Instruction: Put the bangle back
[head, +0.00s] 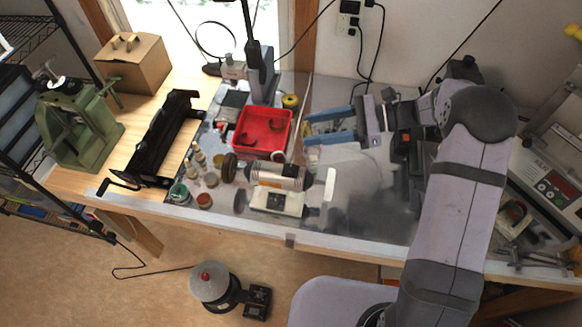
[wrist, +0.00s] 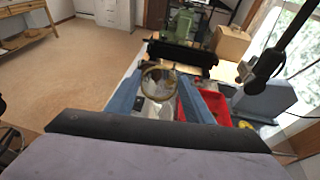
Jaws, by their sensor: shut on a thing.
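The bangle (wrist: 145,88) is a thin gold-brown ring. In the wrist view it stands between the tips of my blue fingers, its open middle facing the camera. My gripper (head: 307,128) is shut on it, and the gripper also shows in the wrist view (wrist: 163,78). In the head view I cannot make out the bangle clearly at the fingertips. A red tray (head: 240,148) lies just left of the fingertips with dark curved pieces inside. The tray also shows in the wrist view (wrist: 216,104), partly hidden by my right-hand finger.
A silver motor-like tool (head: 278,176) stands in front of the tray, with small jars (head: 180,193) to its left. A black bending tool (head: 160,140), green press (head: 78,125) and cardboard box (head: 133,66) fill the left.

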